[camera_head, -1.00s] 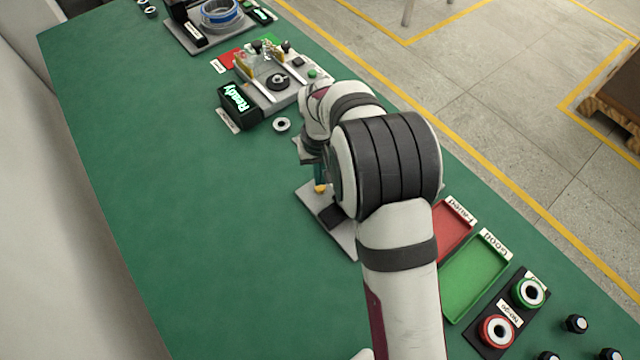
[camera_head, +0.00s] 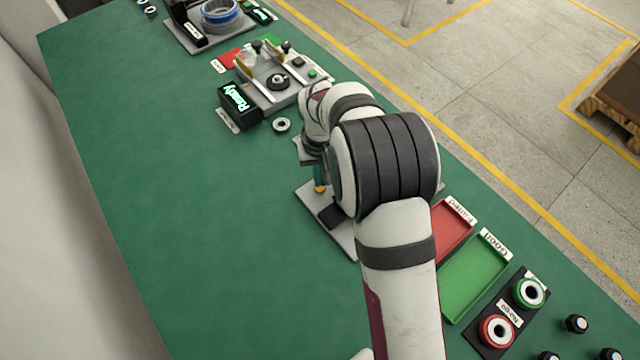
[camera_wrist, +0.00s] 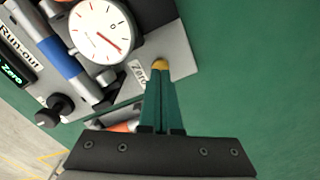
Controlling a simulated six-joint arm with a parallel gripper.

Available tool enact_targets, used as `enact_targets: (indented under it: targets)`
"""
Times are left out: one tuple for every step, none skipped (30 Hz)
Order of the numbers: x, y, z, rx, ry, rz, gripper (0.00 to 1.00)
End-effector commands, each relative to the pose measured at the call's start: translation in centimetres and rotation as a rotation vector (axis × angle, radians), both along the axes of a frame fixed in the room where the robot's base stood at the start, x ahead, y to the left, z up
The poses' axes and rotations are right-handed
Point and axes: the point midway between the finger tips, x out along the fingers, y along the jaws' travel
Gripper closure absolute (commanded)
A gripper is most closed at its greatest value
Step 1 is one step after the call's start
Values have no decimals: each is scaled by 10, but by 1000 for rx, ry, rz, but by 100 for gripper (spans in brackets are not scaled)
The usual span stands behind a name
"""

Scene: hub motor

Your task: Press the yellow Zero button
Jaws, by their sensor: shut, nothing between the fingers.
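The yellow Zero button (camera_wrist: 160,64) is at the tips of my gripper in the wrist view, beside a "Zero" label (camera_wrist: 138,73) on a grey base plate (camera_wrist: 178,62). It shows as a small yellow spot in the head view (camera_head: 320,189). My gripper (camera_wrist: 161,75) has its two green fingers together, with nothing between them. The tips overlap the near side of the button; I cannot tell whether they touch or press it. A white dial gauge (camera_wrist: 103,32) with a red needle stands to the left of the button. My arm hides most of this station in the head view.
A black display reading "Zero" (camera_wrist: 12,72) and a black knob (camera_wrist: 48,113) are left in the wrist view. Red (camera_head: 453,232) and green (camera_head: 474,277) trays lie right of my arm. A fixture with a "Ready" display (camera_head: 237,101) stands behind. The green table's left side is clear.

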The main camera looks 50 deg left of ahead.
Motion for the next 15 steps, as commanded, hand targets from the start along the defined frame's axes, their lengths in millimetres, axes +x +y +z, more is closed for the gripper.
enact_targets:
  targets:
    - [0, 0, -2, -1, 1, 0, 100]
    - [0, 0, -3, -1, 1, 0, 100]
    - [0, 0, -4, -1, 1, 0, 100]
    - [0, 0, -5, 0, 0, 0, 100]
    - [0, 0, -6, 0, 0, 0, 100]
    - [0, 0, -7, 0, 0, 0, 100]
    - [0, 0, -8, 0, 0, 0, 100]
    - [0, 0, -9, 0, 0, 0, 100]
    - [0, 0, -10, 1, -1, 0, 100]
    - [0, 0, -11, 0, 0, 0, 100]
    - [0, 0, -11, 0, 0, 0, 100]
    - [0, 0, -13, 0, 0, -1, 100]
    - [0, 0, -14, 0, 0, -1, 100]
    - [0, 0, -15, 0, 0, -1, 100]
    - [0, 0, -16, 0, 0, -1, 100]
